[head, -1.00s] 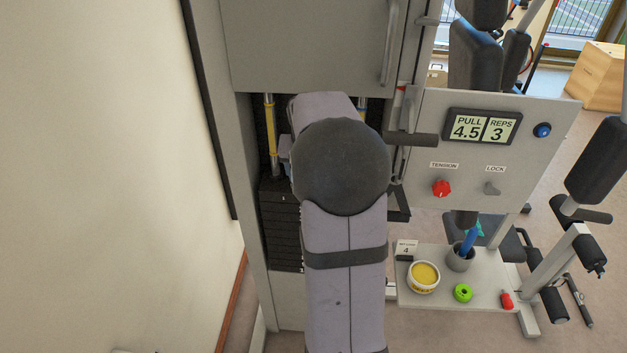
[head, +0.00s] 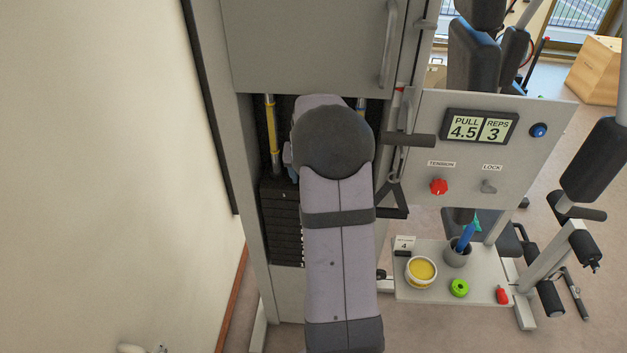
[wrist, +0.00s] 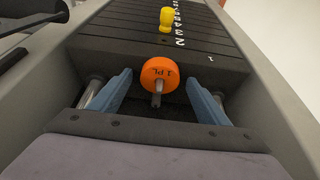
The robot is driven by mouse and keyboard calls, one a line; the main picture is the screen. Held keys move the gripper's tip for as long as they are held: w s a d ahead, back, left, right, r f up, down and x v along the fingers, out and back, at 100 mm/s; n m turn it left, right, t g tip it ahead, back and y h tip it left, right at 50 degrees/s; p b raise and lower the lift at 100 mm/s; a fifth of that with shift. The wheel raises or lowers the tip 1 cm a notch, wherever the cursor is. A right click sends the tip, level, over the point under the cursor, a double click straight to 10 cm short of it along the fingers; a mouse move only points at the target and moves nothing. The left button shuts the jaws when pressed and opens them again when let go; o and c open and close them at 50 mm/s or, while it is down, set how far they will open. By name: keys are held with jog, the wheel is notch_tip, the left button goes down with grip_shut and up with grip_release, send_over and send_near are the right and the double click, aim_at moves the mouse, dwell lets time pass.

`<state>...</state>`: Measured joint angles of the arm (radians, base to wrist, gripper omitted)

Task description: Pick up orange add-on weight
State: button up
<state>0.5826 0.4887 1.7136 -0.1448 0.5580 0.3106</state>
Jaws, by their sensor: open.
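My gripper (wrist: 158,78) is open, with one blue finger on each side of the weight. There is a visible gap between each finger and the weight. In the head view my arm hides the weight and most of the gripper.
The black weight stack (wrist: 150,40) carries a yellow knobbed pin (wrist: 166,18). Grey frame walls flank my gripper closely on both sides. In the head view a display panel (head: 470,160) and a shelf (head: 435,292) with small items stand right of my arm.

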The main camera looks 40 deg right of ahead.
jog(key=c, duration=1.7)
jog(key=shift+r, duration=0.15)
jog(key=shift+w+r+b, duration=0.1)
jog(key=shift+r+b, duration=0.45)
jog(key=shift+r, duration=0.5)
notch_tip(320, 180, up, 5)
jog(key=shift+f+b, duration=0.15)
jog(key=shift+b, duration=0.55)
jog(key=s+a+b, duration=0.6)
jog(key=s+a, duration=0.6)
jog(key=s, duration=0.1)
jog(key=shift+a+b, duration=0.35)
jog(key=shift+b, duration=0.05)
